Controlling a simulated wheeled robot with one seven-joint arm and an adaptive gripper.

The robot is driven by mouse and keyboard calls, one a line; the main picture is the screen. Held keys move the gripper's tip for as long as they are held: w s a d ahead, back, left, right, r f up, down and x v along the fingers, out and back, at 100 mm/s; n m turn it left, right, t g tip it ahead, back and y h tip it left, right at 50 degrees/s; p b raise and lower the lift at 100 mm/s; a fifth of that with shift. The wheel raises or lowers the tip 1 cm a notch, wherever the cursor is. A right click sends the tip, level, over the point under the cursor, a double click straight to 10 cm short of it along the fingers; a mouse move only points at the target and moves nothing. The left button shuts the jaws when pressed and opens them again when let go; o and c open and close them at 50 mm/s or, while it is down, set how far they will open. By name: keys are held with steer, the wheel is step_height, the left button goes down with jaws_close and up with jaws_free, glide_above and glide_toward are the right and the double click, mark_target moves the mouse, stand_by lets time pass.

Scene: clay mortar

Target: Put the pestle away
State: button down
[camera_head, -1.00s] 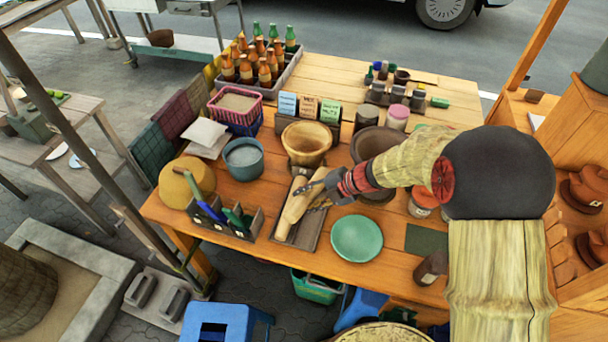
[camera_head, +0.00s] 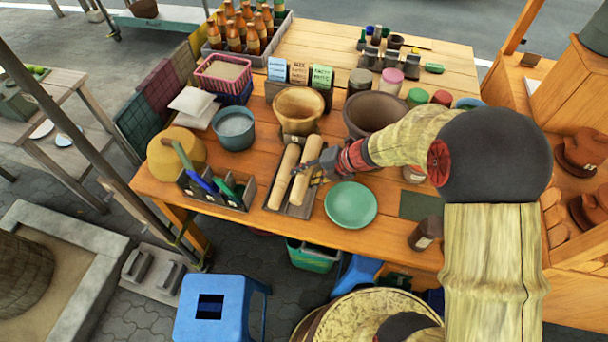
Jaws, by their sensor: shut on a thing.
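A grey tray (camera_head: 312,204) with compartments lies on the wooden table in front of the tan mortar (camera_head: 299,106). One pale wooden pestle (camera_head: 284,174) lies along its left side. A second pale pestle (camera_head: 312,152) is beside it, roughly parallel, at the right side of the tray. My gripper (camera_head: 306,176) reaches in from the right and is shut on this right pestle near its middle. The gripper fingers cover part of it. I cannot tell whether it rests on the tray floor or hangs just above.
A green plate (camera_head: 351,205) sits close to the right of the tray. A tool caddy (camera_head: 238,197) stands to its left. A wide brown clay bowl (camera_head: 375,114) stands behind my gripper. The table's front edge is just before the tray.

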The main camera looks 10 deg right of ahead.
steer(key=shift+f+b, duration=1.35)
steer(key=shift+f, duration=1.1)
steer(key=c, duration=1.3)
jaws_free()
steer(key=shift+f, duration=0.1)
steer(key=o, duration=0.4)
steer(key=shift+r+p, duration=4.4)
steer(key=shift+r, duration=0.15)
